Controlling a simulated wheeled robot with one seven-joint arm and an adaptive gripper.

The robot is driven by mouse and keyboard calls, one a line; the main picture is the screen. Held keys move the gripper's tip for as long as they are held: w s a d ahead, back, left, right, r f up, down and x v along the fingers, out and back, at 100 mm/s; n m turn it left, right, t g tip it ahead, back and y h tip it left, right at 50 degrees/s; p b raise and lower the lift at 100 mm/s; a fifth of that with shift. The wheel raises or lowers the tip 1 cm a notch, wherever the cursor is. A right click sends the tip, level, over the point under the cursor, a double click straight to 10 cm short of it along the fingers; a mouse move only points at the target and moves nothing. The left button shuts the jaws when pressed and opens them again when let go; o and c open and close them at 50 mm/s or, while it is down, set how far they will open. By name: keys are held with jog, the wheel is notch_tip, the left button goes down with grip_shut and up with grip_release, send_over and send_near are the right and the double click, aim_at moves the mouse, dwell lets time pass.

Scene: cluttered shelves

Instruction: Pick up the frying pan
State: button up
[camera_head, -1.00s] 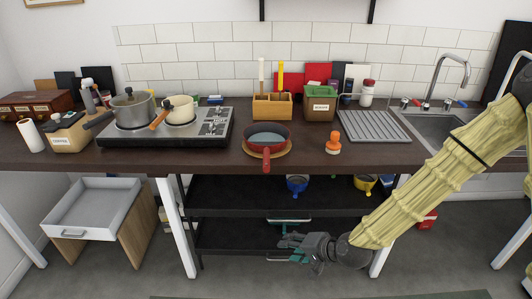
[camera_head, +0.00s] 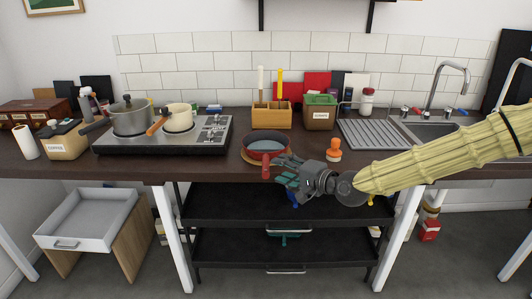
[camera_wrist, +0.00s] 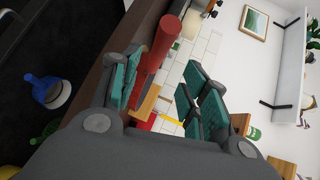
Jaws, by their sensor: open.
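The frying pan (camera_head: 266,143) is red with a grey-blue inside. My gripper (camera_head: 281,171) is open just right of the handle in the head view. In the wrist view the red handle (camera_wrist: 161,45) shows between the open teal-padded fingers of my gripper (camera_wrist: 160,88), and I cannot tell whether they touch it. The pan's bowl is mostly hidden in that view.
An orange-topped bottle (camera_head: 333,150) stands on the counter right of the pan. A two-burner stove (camera_head: 205,140) with pots is to the left. Black shelves (camera_head: 230,206) lie below the counter, with a blue pot (camera_wrist: 48,91) on one.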

jog(key=x, duration=0.6)
jog(key=shift+f+p, duration=0.2)
jog(key=shift+p, duration=0.1)
jog(key=shift+w+r, duration=0.1)
grip_shut()
